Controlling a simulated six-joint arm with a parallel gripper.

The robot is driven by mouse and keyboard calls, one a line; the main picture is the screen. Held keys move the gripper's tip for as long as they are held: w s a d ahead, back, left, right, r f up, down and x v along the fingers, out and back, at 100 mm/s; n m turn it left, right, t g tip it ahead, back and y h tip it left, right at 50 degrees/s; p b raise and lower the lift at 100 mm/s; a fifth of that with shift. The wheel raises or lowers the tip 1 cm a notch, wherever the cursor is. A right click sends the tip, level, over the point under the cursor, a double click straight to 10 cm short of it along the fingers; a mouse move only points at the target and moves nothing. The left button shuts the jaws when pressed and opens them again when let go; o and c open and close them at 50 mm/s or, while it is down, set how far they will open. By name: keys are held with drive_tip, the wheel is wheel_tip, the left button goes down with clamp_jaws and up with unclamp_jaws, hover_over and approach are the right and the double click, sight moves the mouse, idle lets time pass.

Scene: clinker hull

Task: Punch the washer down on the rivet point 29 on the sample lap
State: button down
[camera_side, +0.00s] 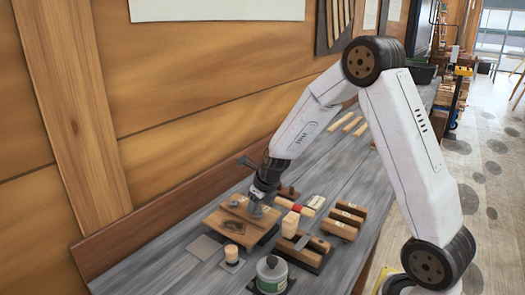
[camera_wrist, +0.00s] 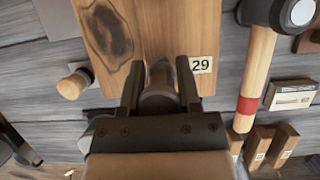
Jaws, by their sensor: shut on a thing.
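The sample lap is a brown wooden board (camera_wrist: 115,40) with a dark knot and a white label "29" (camera_wrist: 201,65); it also lies on the bench in the side view (camera_side: 225,222). My gripper (camera_wrist: 160,85) is shut on a grey metal punch (camera_wrist: 160,72), one finger on each side of it. The punch is over the board, just left of the label. In the side view my gripper (camera_side: 262,196) is low over the board. Whether the punch touches the board I cannot tell. The washer and rivet point are not visible; the punch and fingers cover that spot.
A mallet (camera_wrist: 259,75) with a red-banded handle lies right of the board. Labelled wooden blocks (camera_side: 343,222) and more blocks (camera_side: 318,244) sit to the right.

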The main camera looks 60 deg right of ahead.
drive_tip(key=shift+f, duration=0.1)
drive_tip(key=shift+c, duration=1.1)
unclamp_jaws()
drive_tip(key=shift+r, duration=4)
